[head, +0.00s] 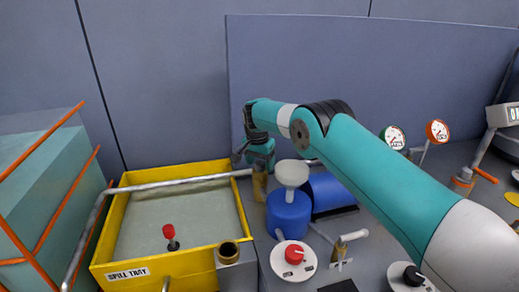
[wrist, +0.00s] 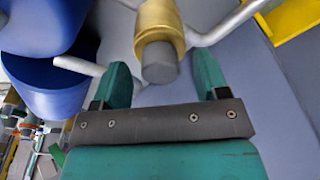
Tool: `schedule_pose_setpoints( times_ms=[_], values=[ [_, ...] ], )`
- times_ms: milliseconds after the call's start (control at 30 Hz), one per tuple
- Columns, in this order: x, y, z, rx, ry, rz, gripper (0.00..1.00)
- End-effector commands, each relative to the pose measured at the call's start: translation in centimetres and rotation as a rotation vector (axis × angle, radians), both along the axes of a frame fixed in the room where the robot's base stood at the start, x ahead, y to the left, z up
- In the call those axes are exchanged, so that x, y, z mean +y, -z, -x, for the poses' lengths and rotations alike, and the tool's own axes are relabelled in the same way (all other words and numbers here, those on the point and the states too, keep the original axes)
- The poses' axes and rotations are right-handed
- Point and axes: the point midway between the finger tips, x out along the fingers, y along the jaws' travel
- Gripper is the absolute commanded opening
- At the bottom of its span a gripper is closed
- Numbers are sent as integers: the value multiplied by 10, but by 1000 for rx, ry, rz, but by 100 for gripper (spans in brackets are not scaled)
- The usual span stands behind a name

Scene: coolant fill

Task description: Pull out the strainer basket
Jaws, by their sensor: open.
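A brass strainer body (wrist: 160,24) on a grey pipe shows at the top of the wrist view. A short grey cylindrical end (wrist: 159,64), perhaps the strainer basket's end, sticks out of it toward my gripper (wrist: 162,76). My fingers are open on either side of this grey end, with a visible gap on both sides. In the head view my gripper (head: 259,160) is just above the brass body (head: 260,186), partly hiding it. The basket inside the brass body is hidden.
The yellow spill tray (head: 241,219) stands to the left, with a grey pipe (head: 178,184) across it. A blue container (head: 288,214) with a pale top and a blue drum (head: 330,191) stand close on the right.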

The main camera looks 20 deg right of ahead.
Motion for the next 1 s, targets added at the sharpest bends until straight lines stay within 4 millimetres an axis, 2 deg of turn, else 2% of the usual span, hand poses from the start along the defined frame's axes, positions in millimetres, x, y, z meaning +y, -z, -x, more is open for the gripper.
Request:
schedule_pose_setpoints(
  times_ms=[133, 400, 467, 600, 667, 700, 733, 767, 800, 1000],
  values=[
    [-1, 8, -1, -1, -1, 0, 68],
    [-1, 9, -1, -2, -1, -1, 68],
    [-1, 9, -1, -2, -1, -1, 56],
    [-1, 9, -1, -1, -1, 0, 24],
    [-1, 10, -1, -1, -1, 0, 11],
    [-1, 10, -1, -1, -1, -1, 11],
    [-1, 10, -1, 0, -1, 0, 30],
    [-1, 10, -1, 0, -1, 0, 24],
    [-1, 10, -1, 0, -1, 0, 22],
    [-1, 9, -1, 0, -1, 0, 22]
  ],
)
